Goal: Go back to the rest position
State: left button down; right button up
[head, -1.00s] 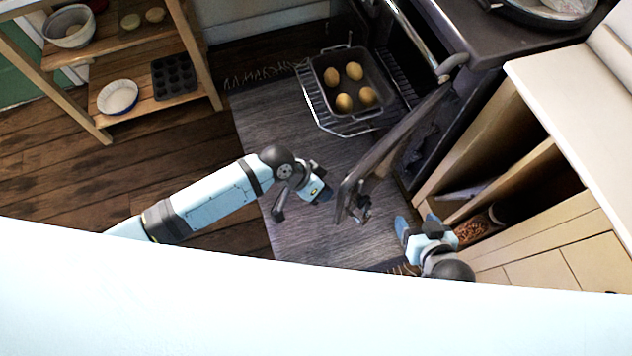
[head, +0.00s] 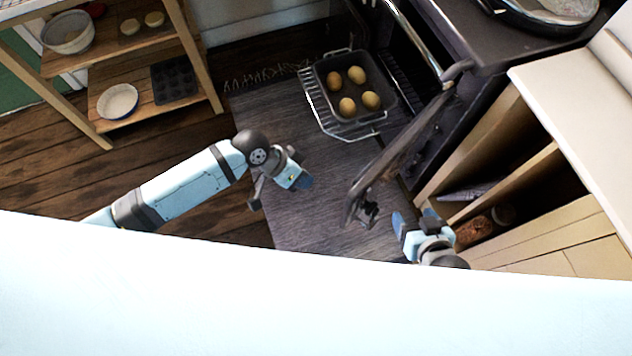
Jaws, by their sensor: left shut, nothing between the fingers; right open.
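My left gripper (head: 302,183) is shut and empty, above the grey rug, to the left of the open oven door. My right gripper (head: 417,218) is open and empty, to the right of the oven door's lower end, beside the wooden cabinet. The near part of the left arm and most of the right arm are hidden behind the white surface at the bottom of the head view.
The oven door (head: 400,145) hangs open between my grippers. A baking pan (head: 386,101) with several round potato-like items sits on a pulled-out wire rack (head: 320,112). A wooden cabinet (head: 568,215) stands right, a shelf (head: 140,52) left. The rug (head: 285,135) is clear.

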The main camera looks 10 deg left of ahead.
pick_arm(q)
jog(key=v, duration=0.4)
